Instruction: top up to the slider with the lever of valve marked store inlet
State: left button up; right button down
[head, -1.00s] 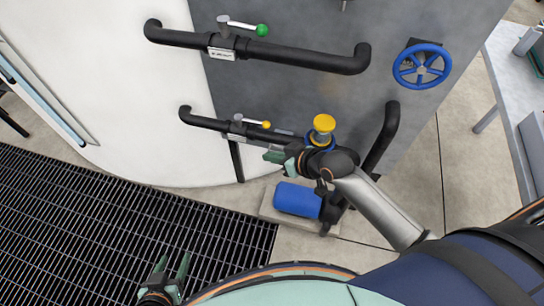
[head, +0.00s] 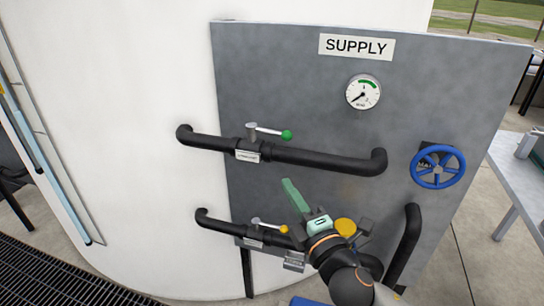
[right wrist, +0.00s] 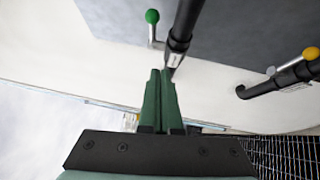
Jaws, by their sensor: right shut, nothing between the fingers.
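The upper pipe carries a valve with a green-knobbed lever (head: 273,132) lying roughly along the pipe; its label plate (head: 247,156) is too small to read surely. The lower valve has a yellow-knobbed lever (head: 270,227), also roughly along its pipe, and an unreadable label. My right gripper (head: 287,183) is shut and empty, between the two pipes and below the green knob. In the right wrist view its fingers (right wrist: 161,73) are together, apart from the green knob (right wrist: 152,16). A sight tube (head: 48,150) runs down the tank's left; no slider is clear. My left gripper is out of view.
A grey panel marked SUPPLY (head: 356,46) bears a dial gauge (head: 363,92) and a blue handwheel (head: 438,167). A yellow cap (head: 345,227) sits close behind my right wrist. The white tank (head: 120,120) stands left; a bench (head: 515,170) is at right.

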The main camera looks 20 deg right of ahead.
jog(key=r, duration=0.1)
jog(key=p, duration=0.1)
send_near(271, 134)
jog(key=w+a, duration=0.3)
jog(key=shift+w+d+n+t+p, duration=0.3)
jog(key=shift+w+d+n, duration=0.1)
jog(key=shift+w+d, duration=0.5)
jog(key=shift+w+d+r, duration=0.15)
jog(key=shift+w+d, duration=0.15)
jog(key=shift+w, duration=0.15)
